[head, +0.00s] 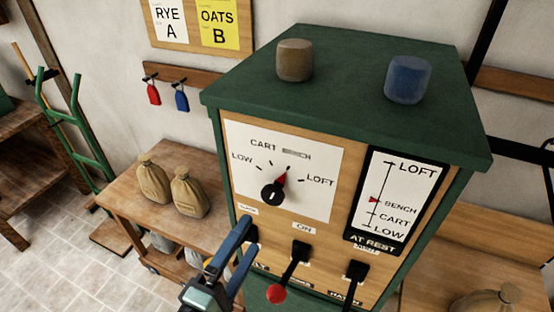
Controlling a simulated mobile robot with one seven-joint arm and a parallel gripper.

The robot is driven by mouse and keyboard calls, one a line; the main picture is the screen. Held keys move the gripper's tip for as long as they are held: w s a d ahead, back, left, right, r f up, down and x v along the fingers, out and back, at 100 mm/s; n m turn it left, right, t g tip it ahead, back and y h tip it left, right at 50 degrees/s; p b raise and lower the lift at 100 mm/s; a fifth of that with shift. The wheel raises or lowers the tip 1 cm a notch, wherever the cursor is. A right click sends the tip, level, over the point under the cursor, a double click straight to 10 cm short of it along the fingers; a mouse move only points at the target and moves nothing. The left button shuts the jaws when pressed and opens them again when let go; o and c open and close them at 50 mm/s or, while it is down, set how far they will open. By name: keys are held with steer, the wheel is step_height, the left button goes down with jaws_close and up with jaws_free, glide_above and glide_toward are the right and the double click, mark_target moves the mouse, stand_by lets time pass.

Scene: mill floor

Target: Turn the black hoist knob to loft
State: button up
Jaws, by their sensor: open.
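The black hoist knob (272,195) sits on the white dial plate (318,200) on the front of a green-topped control cabinet. Its red pointer aims up and slightly right, towards the mark by a hard-to-read label right of CART. LOFT is printed farther right, LOW on the left. The gauge (397,196) to the right has its red marker at BENCH and reads AT REST. My gripper (249,237), with blue fingers, is open and empty, below and left of the knob and apart from it. It partly hides the lower left of the panel.
A red-tipped lever (289,274) under an ON label and another black lever (354,282) stick out below the dial. A brown block (295,61) and a blue block (408,80) stand on the cabinet top. Two sacks (172,188) stand on the bench at left.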

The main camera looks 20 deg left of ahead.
mark_target(271, 199)
steer(key=shift+n, duration=0.5)
steer(key=w+p, duration=0.2)
steer(key=w, duration=0.3)
steer(key=w+p, duration=0.2)
steer(key=w, duration=0.3)
steer(key=shift+w+f, duration=0.2)
steer(key=shift+w, duration=0.2)
steer(key=shift+w+f, duration=0.1)
steer(key=shift+w, duration=0.55)
steer(key=c, duration=1.3)
steer(key=shift+c, duration=0.2)
